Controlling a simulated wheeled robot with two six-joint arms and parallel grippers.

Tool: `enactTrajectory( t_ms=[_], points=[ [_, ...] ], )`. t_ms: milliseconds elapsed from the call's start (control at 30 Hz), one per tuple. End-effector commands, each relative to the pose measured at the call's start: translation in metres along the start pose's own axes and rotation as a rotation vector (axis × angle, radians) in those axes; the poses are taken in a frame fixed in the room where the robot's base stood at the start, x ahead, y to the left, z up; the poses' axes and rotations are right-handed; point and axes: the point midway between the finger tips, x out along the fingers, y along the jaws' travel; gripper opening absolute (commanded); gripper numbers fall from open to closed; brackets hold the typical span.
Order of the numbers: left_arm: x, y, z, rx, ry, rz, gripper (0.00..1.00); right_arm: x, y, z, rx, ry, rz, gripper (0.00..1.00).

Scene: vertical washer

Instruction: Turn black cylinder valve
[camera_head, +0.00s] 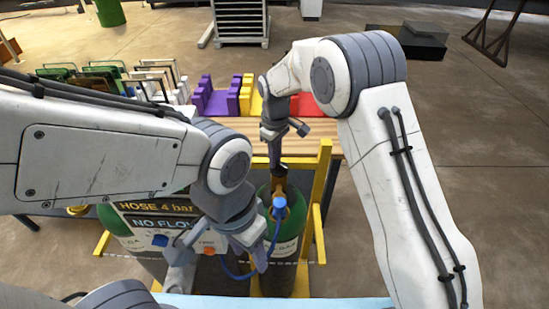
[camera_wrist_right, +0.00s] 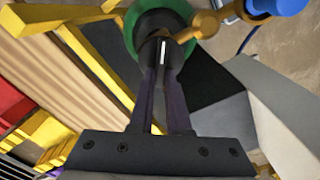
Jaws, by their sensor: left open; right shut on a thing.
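The black cylinder valve (camera_head: 278,170) sits on top of a green gas cylinder (camera_head: 284,255) in the head view. In the right wrist view the black valve (camera_wrist_right: 152,56), with a white line on it, is between the two dark fingers of my right gripper (camera_wrist_right: 160,70). My right gripper (camera_head: 275,153) points down from above and is shut on the valve. My left gripper (camera_head: 225,250) is open and empty in front of the cylinders, near the sign panel. My left arm hides part of the left cylinder and the panel.
A yellow frame (camera_head: 320,195) surrounds the cylinders. A panel (camera_head: 150,215) reads "HOSE 4 bar" and "NO FLOW". A blue fitting (camera_head: 279,202) with a blue hose is just in front of the valve. A wooden table (camera_head: 325,143) with purple, yellow and red racks stands behind.

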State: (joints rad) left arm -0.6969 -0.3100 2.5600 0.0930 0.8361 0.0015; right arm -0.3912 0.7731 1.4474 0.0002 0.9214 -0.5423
Motion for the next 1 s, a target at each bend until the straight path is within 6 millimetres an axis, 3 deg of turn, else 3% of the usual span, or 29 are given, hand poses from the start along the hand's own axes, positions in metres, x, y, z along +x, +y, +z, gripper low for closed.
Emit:
enactTrajectory(
  t_ms=[333, 867, 900, 967, 1000],
  points=[
    [-0.0005, 0.0000, 0.0000, 0.000, 0.000, 0.000, 0.50, -0.0006, 0.0031, 0.0005, 0.139, 0.000, 0.001, 0.00],
    [-0.0005, 0.0000, 0.0000, 0.000, 0.000, 0.000, 0.50, -0.0006, 0.0037, 0.0005, 0.166, 0.001, 0.001, 0.00],
    [-0.0005, 0.0000, 0.0000, 0.000, 0.000, 0.000, 0.50, -0.0007, 0.0037, 0.0005, 0.166, 0.001, 0.001, 0.19],
    [-0.0005, 0.0000, 0.0000, 0.000, 0.000, 0.000, 0.50, -0.0007, 0.0036, 0.0005, 0.166, 0.001, 0.001, 0.42],
    [-0.0005, 0.0000, 0.0000, 0.000, 0.000, 0.000, 0.50, -0.0006, 0.0036, 0.0004, 0.165, 0.001, 0.001, 0.45]
  ],
)
